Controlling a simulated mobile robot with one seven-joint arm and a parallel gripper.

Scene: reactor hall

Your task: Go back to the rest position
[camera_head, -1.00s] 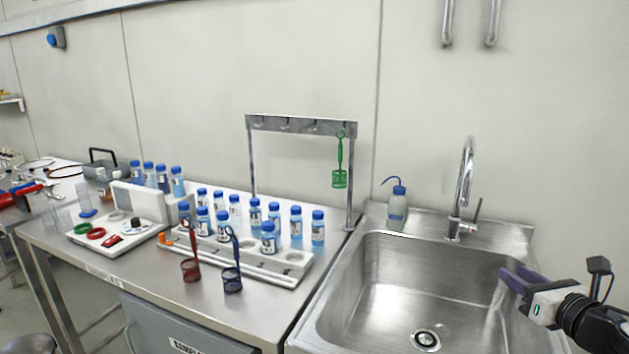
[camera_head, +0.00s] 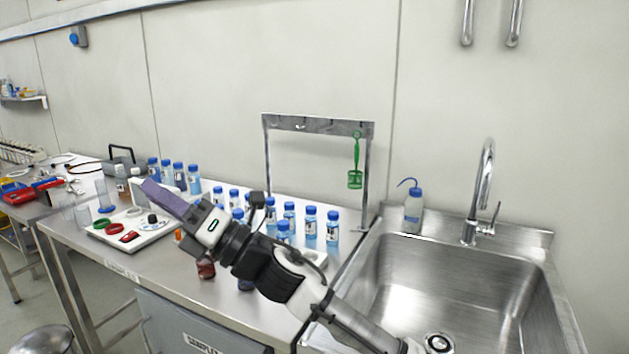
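My gripper (camera_head: 165,196) is above the counter, left of the sink, pointing to the upper left. Its purple fingers show edge-on, so I cannot tell whether they are open or shut; no held object shows. My arm reaches in from the lower right and crosses in front of the bottle rack (camera_head: 318,262). It covers most of the red basket (camera_head: 206,269) and the dark blue basket (camera_head: 246,284). The green basket (camera_head: 355,180) hangs from the right part of the metal hook rack (camera_head: 318,124).
A white tray (camera_head: 150,238) with coloured rings lies to the left. The steel sink (camera_head: 455,275), faucet (camera_head: 487,190) and wash bottle (camera_head: 413,212) are at the right. Air above the sink is clear.

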